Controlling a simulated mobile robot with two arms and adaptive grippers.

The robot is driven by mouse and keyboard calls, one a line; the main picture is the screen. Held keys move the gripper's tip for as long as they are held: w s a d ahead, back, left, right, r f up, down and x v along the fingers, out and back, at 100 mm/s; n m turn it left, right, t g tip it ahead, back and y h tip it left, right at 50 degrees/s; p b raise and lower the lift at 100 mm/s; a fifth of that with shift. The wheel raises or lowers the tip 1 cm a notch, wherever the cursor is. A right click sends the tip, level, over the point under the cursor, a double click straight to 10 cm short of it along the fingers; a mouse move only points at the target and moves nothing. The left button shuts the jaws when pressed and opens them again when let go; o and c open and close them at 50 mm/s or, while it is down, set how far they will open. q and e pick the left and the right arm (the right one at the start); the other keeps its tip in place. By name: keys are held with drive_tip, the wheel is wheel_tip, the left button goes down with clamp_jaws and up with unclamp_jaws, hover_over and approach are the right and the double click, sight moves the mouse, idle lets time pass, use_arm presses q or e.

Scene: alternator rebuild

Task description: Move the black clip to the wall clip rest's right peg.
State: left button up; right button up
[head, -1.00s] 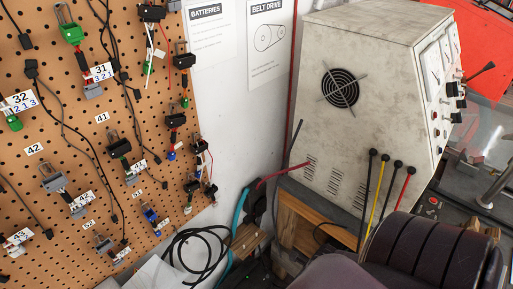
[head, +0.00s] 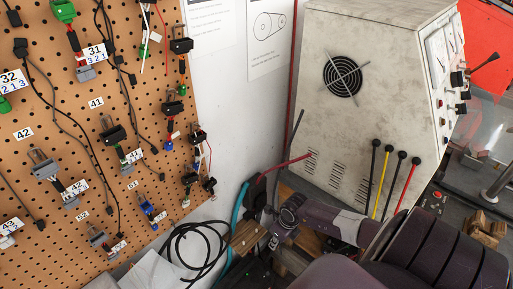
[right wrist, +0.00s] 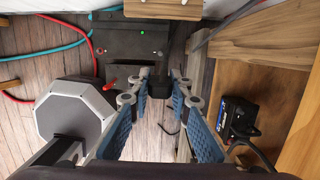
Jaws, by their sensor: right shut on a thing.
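My right gripper (right wrist: 160,77) is shut on a small black piece (right wrist: 160,88), which looks like the black clip, between its blue-padded fingers in the right wrist view. In the head view my right arm reaches in from the right, and the right gripper (head: 274,222) is low in front of the wall, left of the grey machine. The clip itself cannot be made out there. I cannot identify the wall clip rest or its right peg in either view. My left gripper is not in view.
A pegboard (head: 75,120) with several hanging connectors stands at left. The grey machine (head: 365,90) stands at right, with black, yellow and red leads at its front. Black cable coils (head: 195,245) and a teal hose (head: 238,205) lie near the gripper. A wooden block (right wrist: 265,45) is close by.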

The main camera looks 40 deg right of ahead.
drive_tip(key=b, duration=1.3)
hover_over(256, 229)
drive_tip(key=b+x, duration=0.1)
drive_tip(key=x, duration=0.1)
drive_tip(key=b+x, duration=0.1)
drive_tip(key=x, duration=0.1)
drive_tip(key=shift+s+d, duration=0.15)
drive_tip(key=shift+s, duration=0.3)
drive_tip(key=shift+f+b, duration=0.7)
drive_tip(key=shift+s+b+x, duration=0.25)
drive_tip(key=shift+b+x, duration=0.75)
drive_tip(key=shift+x, duration=0.15)
drive_tip(key=o, duration=0.9)
